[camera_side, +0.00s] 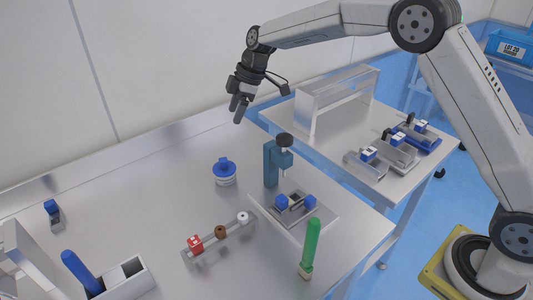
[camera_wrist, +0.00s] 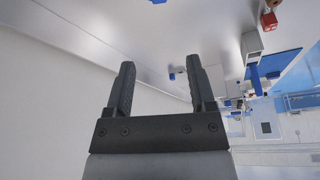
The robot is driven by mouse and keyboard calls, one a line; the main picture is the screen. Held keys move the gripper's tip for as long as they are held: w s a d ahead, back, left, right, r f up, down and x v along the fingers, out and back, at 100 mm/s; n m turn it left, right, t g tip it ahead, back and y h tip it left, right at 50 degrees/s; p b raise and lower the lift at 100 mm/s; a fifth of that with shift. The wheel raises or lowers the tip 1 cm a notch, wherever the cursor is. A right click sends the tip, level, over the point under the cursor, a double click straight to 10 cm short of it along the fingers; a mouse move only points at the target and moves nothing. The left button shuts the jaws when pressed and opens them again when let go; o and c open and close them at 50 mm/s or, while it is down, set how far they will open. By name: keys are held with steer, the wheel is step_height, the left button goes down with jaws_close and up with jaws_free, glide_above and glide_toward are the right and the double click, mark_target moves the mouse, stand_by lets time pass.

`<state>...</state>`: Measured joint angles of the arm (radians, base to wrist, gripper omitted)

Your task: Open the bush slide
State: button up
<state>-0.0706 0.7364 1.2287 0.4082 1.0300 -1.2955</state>
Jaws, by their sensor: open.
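No label in view tells me which part is the bush slide. A teal press (camera_side: 271,163) stands at the table's right, with a tray (camera_side: 325,222) at its foot. In the tray sits a small fixture (camera_side: 295,204) with blue blocks at both ends. A metal rail (camera_side: 217,238) beside it bears a red, a brown and a white piece. My gripper (camera_side: 239,108) hangs high above the back of the table, left of the press, apart from everything. In the wrist view its two fingers (camera_wrist: 160,72) stand apart with nothing between them.
A blue-lidded jar (camera_side: 225,173) and an upright green-handled tool (camera_side: 310,245) stand near the press. A grey box with a blue-handled tool (camera_side: 80,268) is at front left. A second table holds a metal rack (camera_side: 338,95) and several small fixtures (camera_side: 395,150).

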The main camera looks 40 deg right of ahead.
steer(key=r, duration=0.1)
steer(key=m+g+h, duration=0.2)
steer(key=m+h, duration=0.2)
steer(key=m, duration=1)
glide_toward(311, 198)
step_height(311, 198, down, 3)
steer(key=shift+r, duration=0.2)
steer(key=shift+f, duration=0.15)
steer(key=shift+f, duration=3.75)
jaws_close()
